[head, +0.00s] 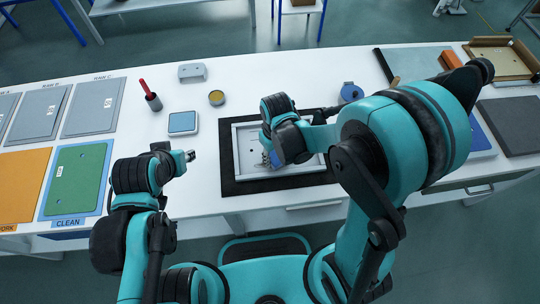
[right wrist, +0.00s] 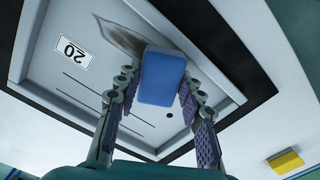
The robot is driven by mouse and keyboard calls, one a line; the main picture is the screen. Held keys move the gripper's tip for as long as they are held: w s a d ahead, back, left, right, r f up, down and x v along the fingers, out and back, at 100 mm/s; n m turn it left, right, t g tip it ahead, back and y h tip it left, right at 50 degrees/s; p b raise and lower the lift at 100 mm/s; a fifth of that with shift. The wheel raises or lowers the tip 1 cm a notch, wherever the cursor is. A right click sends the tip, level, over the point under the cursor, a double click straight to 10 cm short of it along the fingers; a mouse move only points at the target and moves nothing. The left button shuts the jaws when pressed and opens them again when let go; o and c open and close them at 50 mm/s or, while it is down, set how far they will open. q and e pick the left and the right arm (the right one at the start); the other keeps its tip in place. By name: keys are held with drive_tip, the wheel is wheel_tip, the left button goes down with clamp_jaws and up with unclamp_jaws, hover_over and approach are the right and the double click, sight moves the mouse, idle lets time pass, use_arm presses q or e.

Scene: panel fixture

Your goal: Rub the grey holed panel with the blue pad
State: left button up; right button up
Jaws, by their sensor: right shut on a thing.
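The grey holed panel (right wrist: 85,65) lies inside a pale raised frame (head: 238,157) on a black mat (head: 230,185). It has a "20" label, thin slots, small holes and a brown-black smudge (right wrist: 120,38). My right gripper (head: 273,160) is over the panel, and in the right wrist view its fingers (right wrist: 160,85) are shut on the sides of the blue pad (right wrist: 162,75). The pad is over the panel beside the smudge and covers part of it; contact is hard to tell. My left gripper (head: 189,156) is left of the frame, above the table; its jaw opening is too small to judge.
A green panel (head: 77,175) lies on the blue CLEAN area at left, near grey panels (head: 92,106). A red-handled tool (head: 148,92), a blue-topped block (head: 183,122) and a yellow tin (head: 216,97) stand behind the left gripper. A dark slab (head: 512,125) lies at right.

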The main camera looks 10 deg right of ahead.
sight(253, 166)
drive_tip(key=shift+d, duration=1.7)
drive_tip(key=shift+d+b, duration=0.35)
drive_tip(key=shift+d, duration=3.15)
drive_tip(key=shift+f+b, duration=0.15)
drive_tip(key=shift+b, duration=0.15)
drive_tip(key=shift+a+f, duration=0.15)
drive_tip(key=shift+a, duration=1.65)
drive_tip(key=shift+c, duration=0.4)
drive_tip(key=shift+a+b, duration=0.3)
drive_tip(key=shift+a, duration=1.45)
drive_tip(key=shift+a+b, duration=0.3)
drive_tip(key=shift+a, duration=3.3)
drive_tip(key=shift+a+f+b, duration=0.1)
drive_tip(key=shift+a+b, duration=0.25)
drive_tip(key=shift+a, duration=1.3)
wheel_tip(253, 166, up, 6)
drive_tip(key=p, duration=0.4)
drive_tip(key=shift+p, duration=0.4)
